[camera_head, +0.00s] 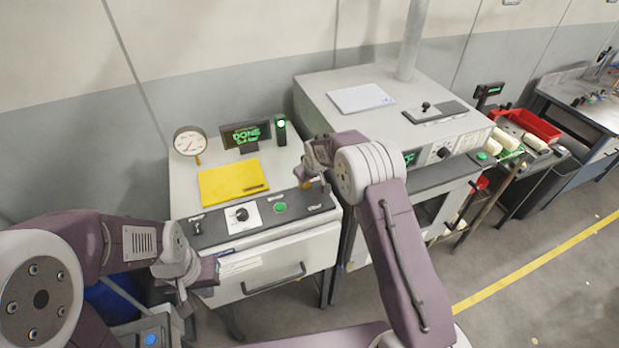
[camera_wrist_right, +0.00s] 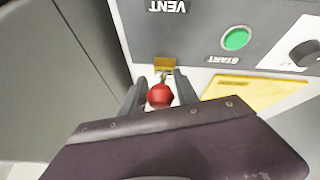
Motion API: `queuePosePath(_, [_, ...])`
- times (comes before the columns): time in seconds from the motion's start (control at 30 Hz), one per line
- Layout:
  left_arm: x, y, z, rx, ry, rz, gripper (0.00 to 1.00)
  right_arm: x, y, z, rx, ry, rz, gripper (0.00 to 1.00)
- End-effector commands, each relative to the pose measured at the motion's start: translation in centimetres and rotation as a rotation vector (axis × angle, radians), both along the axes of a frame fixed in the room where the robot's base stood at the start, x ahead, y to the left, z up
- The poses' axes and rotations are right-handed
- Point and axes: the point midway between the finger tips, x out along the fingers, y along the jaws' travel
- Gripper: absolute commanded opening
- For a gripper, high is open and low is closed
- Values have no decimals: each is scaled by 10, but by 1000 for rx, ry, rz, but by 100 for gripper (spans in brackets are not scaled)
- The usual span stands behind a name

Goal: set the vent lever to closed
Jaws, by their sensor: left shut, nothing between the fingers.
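The vent lever (camera_wrist_right: 160,95) has a red ball knob on a brass base and shows in the right wrist view, with the knob on the side away from the VENT lettering. My right gripper (camera_wrist_right: 160,88) has one dark finger on each side of the knob; whether they press on it I cannot tell. In the head view this gripper (camera_head: 312,180) is over the right end of the control panel (camera_head: 260,222) and hides most of the lever. My left gripper (camera_head: 190,292) is shut and empty, low in front of the cabinet's left side.
The panel carries a green START button (camera_head: 280,208) and a black dial (camera_head: 241,213). Behind are a yellow sheet (camera_head: 232,182), a gauge (camera_head: 189,141) and a display reading DONE (camera_head: 246,133). A taller machine (camera_head: 340,120) stands close on the right.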

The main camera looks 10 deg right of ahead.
Motion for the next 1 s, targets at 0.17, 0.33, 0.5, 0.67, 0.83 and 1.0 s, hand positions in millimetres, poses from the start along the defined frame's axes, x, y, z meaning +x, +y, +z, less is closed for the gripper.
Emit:
queuePosePath(0.17, [0,0,0,0,0,0,0,-1,0,-1,0,3,0,37])
queuePosePath(0.33, [0,0,-3,0,0,0,0,-2,0,1,0,3,0,37])
queuePosePath(0.5, [0,0,-16,0,0,0,0,-13,-1,17,0,1,0,37])
queuePosePath(0.67, [0,0,-29,0,0,0,0,-26,-1,42,0,-1,1,37])
queuePosePath(0.83, [0,0,-37,0,0,0,0,-38,-2,64,0,0,1,37])
queuePosePath(1.0, [0,0,-40,0,0,0,0,-44,-2,76,0,3,0,37])
